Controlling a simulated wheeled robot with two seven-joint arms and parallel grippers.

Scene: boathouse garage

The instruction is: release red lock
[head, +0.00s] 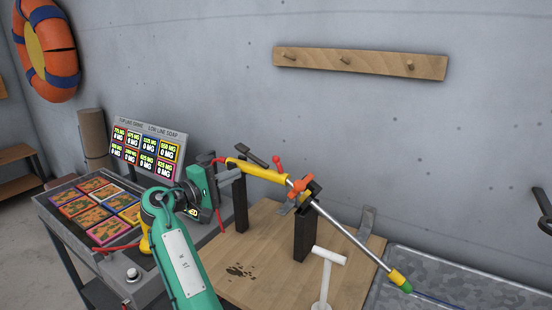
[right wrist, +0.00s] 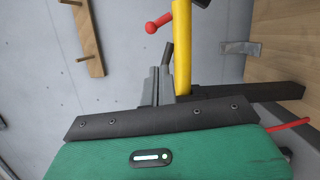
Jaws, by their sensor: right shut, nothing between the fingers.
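A pole with a yellow tube (head: 258,171) and a thin steel shaft (head: 345,238) lies slanted across two dark posts (head: 305,232) on a wooden bench top (head: 255,280). A small red lever (head: 278,164) stands up from the yellow tube, and an orange-red knob (head: 300,185) sits farther along near the front post. The red lever also shows in the right wrist view (right wrist: 158,22). My right gripper (head: 236,174) is shut and empty beside the tube's far-left end. Its grey fingers (right wrist: 158,84) are just left of the yellow tube, short of the red lever. My left gripper is out of view.
A panel of coloured labels (head: 147,146) and a grey cart with patterned tiles (head: 103,208) stand at left. A white T-shaped stand (head: 328,258) is at the bench front. A wooden peg rail (head: 360,62) hangs on the wall. A grey metal surface (head: 450,278) lies at right.

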